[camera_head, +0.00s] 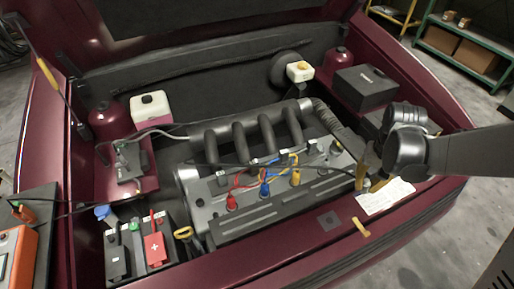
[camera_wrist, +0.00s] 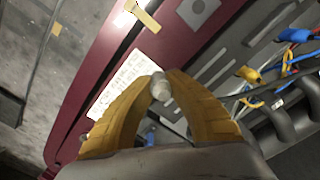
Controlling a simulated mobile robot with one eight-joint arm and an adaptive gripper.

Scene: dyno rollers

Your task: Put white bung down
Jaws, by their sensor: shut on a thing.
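The white bung (camera_wrist: 161,89) is a small pale cylinder pinched between the two yellow fingertips in the wrist view. My gripper (camera_wrist: 161,84) is shut on it. In the head view my gripper (camera_head: 369,176) is at the right end of the engine, beside the white printed sheet on the car's front edge. The bung cannot be made out there. In the wrist view the bung appears over the edge of the printed sheet (camera_wrist: 128,83); its height above the surface cannot be told.
The engine (camera_head: 275,195) has red, blue and yellow plugs with wires. A battery (camera_head: 140,246) is at the front left. The printed sheet (camera_head: 384,197), a dark square (camera_head: 329,221) and a yellow strip (camera_head: 361,227) lie on the maroon front edge. A black box (camera_head: 365,87) stands behind my gripper.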

